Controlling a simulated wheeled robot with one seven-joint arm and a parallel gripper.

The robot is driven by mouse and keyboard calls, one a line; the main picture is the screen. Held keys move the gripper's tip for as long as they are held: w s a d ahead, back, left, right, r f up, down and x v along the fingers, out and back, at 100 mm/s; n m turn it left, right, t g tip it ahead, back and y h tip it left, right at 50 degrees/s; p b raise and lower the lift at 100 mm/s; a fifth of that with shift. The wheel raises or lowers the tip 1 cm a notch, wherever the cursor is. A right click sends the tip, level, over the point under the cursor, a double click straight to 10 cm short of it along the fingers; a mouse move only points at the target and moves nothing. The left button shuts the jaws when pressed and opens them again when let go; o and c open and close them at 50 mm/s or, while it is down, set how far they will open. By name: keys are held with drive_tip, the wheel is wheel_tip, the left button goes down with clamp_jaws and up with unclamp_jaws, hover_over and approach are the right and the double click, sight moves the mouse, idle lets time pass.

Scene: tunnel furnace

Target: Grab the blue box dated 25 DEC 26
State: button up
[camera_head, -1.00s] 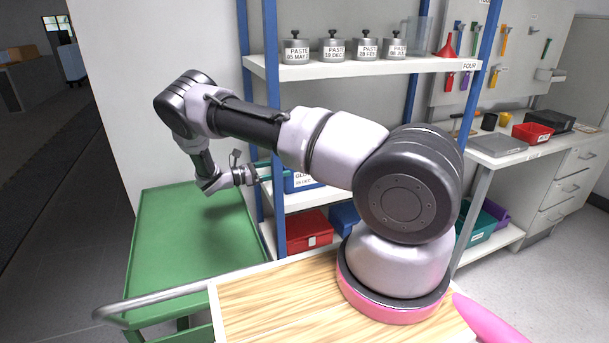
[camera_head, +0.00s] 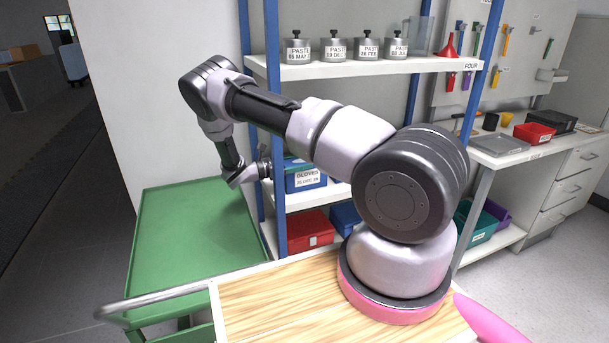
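A blue box (camera_head: 305,182) sits on the middle shelf of the rack, partly hidden behind my arm. Its white label reads GLOVES, with a small date line below that looks like 25 DEC 26. My gripper (camera_head: 275,167) reaches in from the left at the front-left blue post, close to the box's left end. The fingers are small and partly hidden by the post, so I cannot tell whether they are open or touch the box.
The middle shelf (camera_head: 300,201) lies under the box, with blue posts (camera_head: 272,100) at its left. Several labelled paste pots (camera_head: 333,48) stand on the upper shelf. A red box (camera_head: 303,232) is below. A green cart (camera_head: 190,235) stands left, with a bare top.

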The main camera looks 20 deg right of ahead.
clamp_jaws()
drive_tip(key=shift+r, duration=0.1)
